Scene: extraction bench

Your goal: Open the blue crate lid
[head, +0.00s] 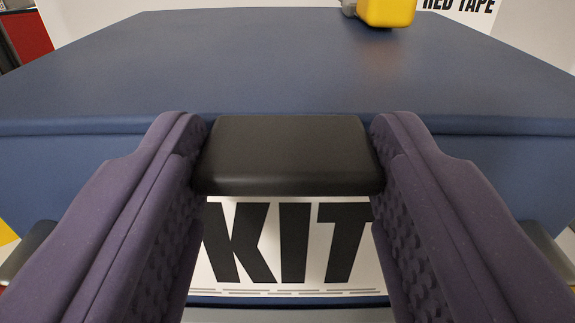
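The blue crate lid (270,70) fills the upper part of the head view and lies flat and closed, as far as its front edge shows. A black handle or latch (288,155) sits at the middle of its front edge, above a white label (300,243) reading "KIT". My gripper (288,140) has two purple padded fingers, one on each side of the black handle. The fingers are at the handle's two ends and appear to touch it; the pads' contact faces are partly hidden.
A yellow object (387,12) stands at the back of the lid, right of centre. Behind it is a white sign (458,8) with "RED TAPE". A red panel (27,38) shows at the far left. Dark parts flank the crate front at both lower sides.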

